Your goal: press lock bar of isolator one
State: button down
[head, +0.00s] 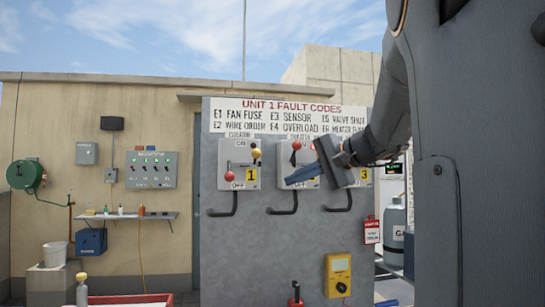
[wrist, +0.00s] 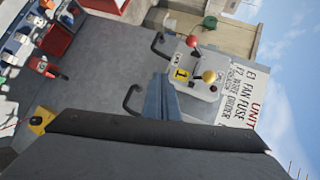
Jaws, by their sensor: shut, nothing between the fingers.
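Isolator one (head: 239,180) is a grey box on the grey panel, marked with a yellow 1 label. Its red knob (head: 227,176) is low, by OFF; a yellow knob (head: 256,153) is at its upper right. The wrist view shows the same box (wrist: 199,91), red knob (wrist: 194,41) and yellow knob (wrist: 209,76). I cannot tell which part is the lock bar. My gripper (head: 289,181) is shut and empty, right of isolator one and in front of isolator two (head: 285,170), partly hiding it. Its blue fingers (wrist: 163,82) point toward the panel, apparently apart from isolator one.
Black hooked bars (head: 223,210) stick out below the boxes. A fault code sign (head: 290,118) hangs above. A yellow meter (head: 338,275) is low on the panel. A shelf (head: 125,216) and a green reel (head: 20,174) are on the left wall.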

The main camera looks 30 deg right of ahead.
jog(key=s+d+r+t, duration=0.2)
jog(key=d+r, duration=0.2)
jog(key=r, duration=0.6)
jog(key=shift+r+t, duration=0.2)
jog(key=shift+t, duration=0.1)
jog(key=shift+w+d, duration=0.1)
jog(key=s+a+p+x, duration=0.1)
jog(key=p+x, duration=0.3)
jog(key=x, duration=0.8)
jog(key=shift+w+a+f, duration=0.3)
jog(key=shift+w+a, duration=0.15)
jog(key=shift+a, duration=0.45)
